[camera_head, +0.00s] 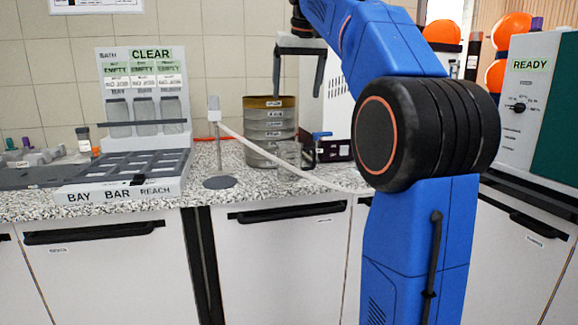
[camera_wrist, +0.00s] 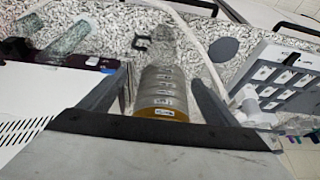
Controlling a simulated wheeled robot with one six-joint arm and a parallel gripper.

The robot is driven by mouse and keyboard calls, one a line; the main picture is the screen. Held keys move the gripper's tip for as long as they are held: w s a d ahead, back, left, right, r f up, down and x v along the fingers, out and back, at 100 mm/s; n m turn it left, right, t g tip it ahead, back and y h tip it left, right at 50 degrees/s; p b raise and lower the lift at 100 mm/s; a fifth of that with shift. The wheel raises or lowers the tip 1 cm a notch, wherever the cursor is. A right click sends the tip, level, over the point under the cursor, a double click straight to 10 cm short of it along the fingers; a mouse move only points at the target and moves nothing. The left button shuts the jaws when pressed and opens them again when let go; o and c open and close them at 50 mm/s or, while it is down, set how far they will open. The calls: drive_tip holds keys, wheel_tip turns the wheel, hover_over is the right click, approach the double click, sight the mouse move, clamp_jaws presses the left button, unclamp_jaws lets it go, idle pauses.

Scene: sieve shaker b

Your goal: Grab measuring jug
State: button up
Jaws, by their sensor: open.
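A clear vessel (camera_head: 288,156), which looks like the measuring jug, stands on the speckled worktop just in front of the sieve stack. In the wrist view a faint clear shape (camera_wrist: 168,48) stands beyond the sieve stack. My gripper (camera_head: 298,88) points down with its two fingers apart and nothing between them. It is above the sieve stack, higher than the clear vessel and apart from it. In the wrist view my gripper (camera_wrist: 161,88) frames the stack below.
The sieve stack (camera_head: 268,128) has a brown top rim. A stand with a pale hose (camera_head: 214,130) rises left of it. A blue-handled dark device (camera_head: 320,146) is to the right. A labelled rack (camera_head: 120,190) is at left. Another clear vessel (camera_wrist: 70,40) shows in the wrist view.

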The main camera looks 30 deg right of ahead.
hover_over(297, 161)
drive_tip(key=w, duration=0.2)
wheel_tip(297, 161, down, 11)
drive_tip(key=shift+w+a+f, duration=0.1)
drive_tip(key=shift+w+f, duration=0.1)
drive_tip(key=shift+f, duration=0.65)
drive_tip(key=shift+w+a+f, duration=0.1)
drive_tip(key=shift+w+f, duration=0.1)
drive_tip(key=shift+f, duration=0.7)
drive_tip(key=shift+w+a+f, duration=0.1)
drive_tip(key=shift+w+f, duration=0.1)
drive_tip(key=shift+f, duration=0.65)
drive_tip(key=c, duration=1.5)
